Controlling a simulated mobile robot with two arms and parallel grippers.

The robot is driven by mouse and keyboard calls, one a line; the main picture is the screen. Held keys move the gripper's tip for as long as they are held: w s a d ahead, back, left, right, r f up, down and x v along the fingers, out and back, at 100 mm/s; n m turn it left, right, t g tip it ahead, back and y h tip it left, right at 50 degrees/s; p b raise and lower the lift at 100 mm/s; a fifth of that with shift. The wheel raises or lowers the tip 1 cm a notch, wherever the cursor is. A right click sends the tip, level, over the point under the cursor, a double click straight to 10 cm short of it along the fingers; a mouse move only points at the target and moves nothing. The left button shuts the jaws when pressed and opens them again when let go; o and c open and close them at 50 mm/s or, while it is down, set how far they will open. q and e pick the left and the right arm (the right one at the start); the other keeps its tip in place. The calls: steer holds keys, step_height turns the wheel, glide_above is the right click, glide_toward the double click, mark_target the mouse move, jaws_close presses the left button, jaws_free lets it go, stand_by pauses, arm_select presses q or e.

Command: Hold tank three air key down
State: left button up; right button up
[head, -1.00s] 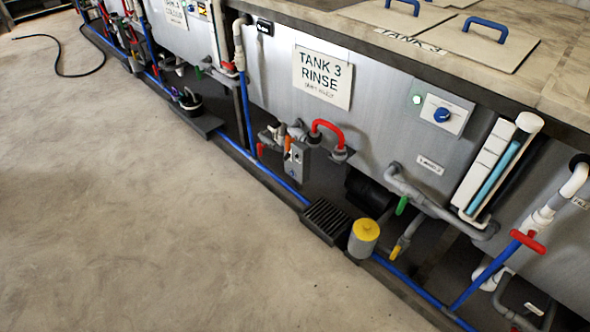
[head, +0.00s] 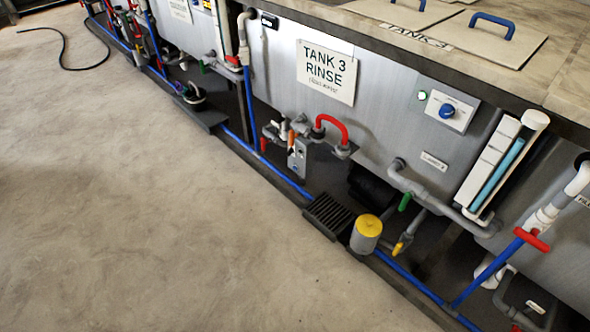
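Tank 3 (head: 375,125) is a grey metal tank on the right half of the head view. It bears a white sign (head: 326,72) reading "TANK 3 RINSE". A small grey box (head: 298,160) with small round fittings and an orange part at its top sits low under the sign, among pipes. I cannot tell from the markings which part is the air key. Neither of my grippers is in view.
A red hose (head: 335,125) arches beside the grey box. A yellow-topped canister (head: 367,232) and a black floor grate (head: 329,214) stand at the tank's foot. A blue pipe (head: 405,275) runs along the floor edge.

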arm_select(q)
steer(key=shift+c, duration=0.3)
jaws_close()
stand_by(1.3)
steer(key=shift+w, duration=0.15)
